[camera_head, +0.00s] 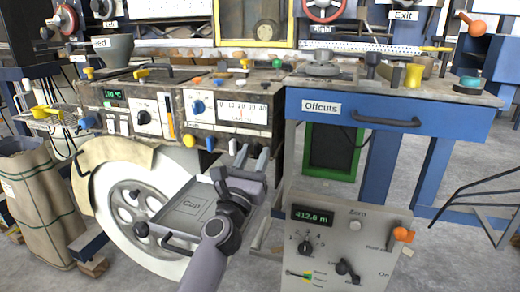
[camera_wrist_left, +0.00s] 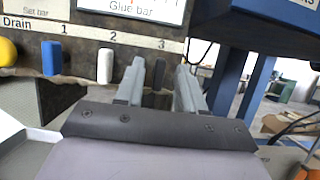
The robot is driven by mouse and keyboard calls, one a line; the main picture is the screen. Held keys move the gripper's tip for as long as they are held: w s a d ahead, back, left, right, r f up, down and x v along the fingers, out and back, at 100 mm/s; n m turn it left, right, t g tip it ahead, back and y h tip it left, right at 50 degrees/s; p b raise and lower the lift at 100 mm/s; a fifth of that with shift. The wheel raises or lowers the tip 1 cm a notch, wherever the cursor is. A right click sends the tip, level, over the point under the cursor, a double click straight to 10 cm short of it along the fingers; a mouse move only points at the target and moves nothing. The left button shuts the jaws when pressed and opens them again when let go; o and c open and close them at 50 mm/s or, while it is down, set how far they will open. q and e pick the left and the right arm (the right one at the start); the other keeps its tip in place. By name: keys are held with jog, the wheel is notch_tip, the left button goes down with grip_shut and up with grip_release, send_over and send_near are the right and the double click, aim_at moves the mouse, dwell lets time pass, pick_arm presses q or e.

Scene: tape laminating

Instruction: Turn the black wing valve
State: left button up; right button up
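The black wing valve (camera_wrist_left: 160,74) hangs under the label 3 on the lower edge of the machine panel, in the row marked Drain. In the left wrist view it appears between the two fingers of my left gripper (camera_wrist_left: 161,88), which are apart. I cannot tell whether either finger touches it. In the head view my left gripper (camera_head: 251,158) is raised to the panel's lower edge and largely hides the valve. My right gripper is not in view.
A blue valve (camera_wrist_left: 52,58) and a white valve (camera_wrist_left: 105,66) hang to the left, with a yellow knob (camera_wrist_left: 7,52) beyond. A tray marked Cup (camera_head: 190,207) is below my gripper. The blue Offcuts drawer (camera_head: 440,124) and a grey control box (camera_head: 373,218) are to the right.

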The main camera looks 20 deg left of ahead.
pick_arm(q)
jog(key=shift+r, duration=0.1)
grip_shut()
